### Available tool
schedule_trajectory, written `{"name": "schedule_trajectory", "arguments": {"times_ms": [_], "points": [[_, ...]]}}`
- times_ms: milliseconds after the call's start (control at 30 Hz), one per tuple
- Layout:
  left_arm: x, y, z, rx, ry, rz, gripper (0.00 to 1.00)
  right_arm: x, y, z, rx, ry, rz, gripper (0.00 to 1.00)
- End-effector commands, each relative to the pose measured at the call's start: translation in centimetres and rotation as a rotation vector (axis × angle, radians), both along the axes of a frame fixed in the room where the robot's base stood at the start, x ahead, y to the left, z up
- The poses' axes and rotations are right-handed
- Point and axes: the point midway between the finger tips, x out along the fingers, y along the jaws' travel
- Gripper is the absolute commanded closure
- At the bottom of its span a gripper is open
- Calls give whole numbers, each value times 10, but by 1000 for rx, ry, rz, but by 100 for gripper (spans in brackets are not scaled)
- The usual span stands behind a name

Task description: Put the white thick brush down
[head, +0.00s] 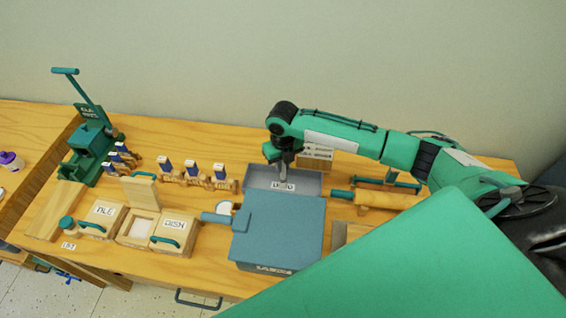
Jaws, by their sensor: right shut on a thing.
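My right gripper (285,172) points down over the grey open tray (312,183) at the back of the wooden table. It is shut on a small, slim thing, of which little shows. I take it to be the white thick brush, but its colour and bristles cannot be made out. I cannot tell whether its lower end touches the tray. My left gripper is not in view.
A blue-grey box (275,228) stands in front of the tray. Lidded wooden boxes (103,215), a rack of blue-and-white items (200,180) and a green press (92,150) stand left. A wooden roller (385,199) lies right. My green arm covers the front right.

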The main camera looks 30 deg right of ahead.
Motion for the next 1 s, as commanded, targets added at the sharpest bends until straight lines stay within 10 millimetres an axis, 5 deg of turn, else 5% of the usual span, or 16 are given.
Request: {"name": "schedule_trajectory", "arguments": {"times_ms": [200, 233, 333, 733, 1000], "points": [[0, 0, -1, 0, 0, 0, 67, 0, 0, -4, 0, 0, 0, 100], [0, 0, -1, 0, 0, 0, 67, 0, 0, -3, 0, 0, 0, 81], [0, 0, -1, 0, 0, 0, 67, 0, 0, -3, 0, 0, 0, 63], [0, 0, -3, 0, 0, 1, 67, 1, -1, 5, -1, -1, 0, 63], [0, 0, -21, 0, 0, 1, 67, 2, -1, 57, 0, -6, 0, 63]]}}
